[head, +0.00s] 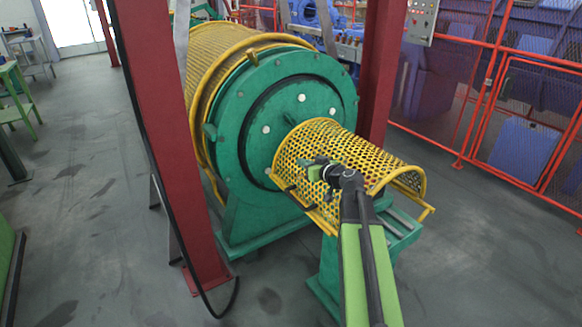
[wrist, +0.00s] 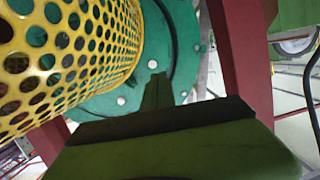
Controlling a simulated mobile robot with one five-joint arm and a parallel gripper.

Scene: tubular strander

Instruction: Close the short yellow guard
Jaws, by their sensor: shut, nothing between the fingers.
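The short yellow guard (head: 350,150) is a curved, perforated cover in front of the green disc in the head view. It arches over the green stand, and its near lower edge reaches down beside the stand's top. It also fills the upper left of the wrist view (wrist: 70,60). My gripper (head: 314,170) is in front of the guard's near side in the head view, its fingers together and empty. In the wrist view its fingertips (wrist: 157,82) point toward the green disc, right of the guard. I cannot tell whether it touches the guard.
The large green disc (head: 245,115) stands behind the guard, with a longer yellow mesh guard (head: 215,65) beyond. Red posts (head: 165,120) rise left and right of it. The green stand (head: 335,265) is below. Open floor lies left; red mesh fencing (head: 500,100) stands right.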

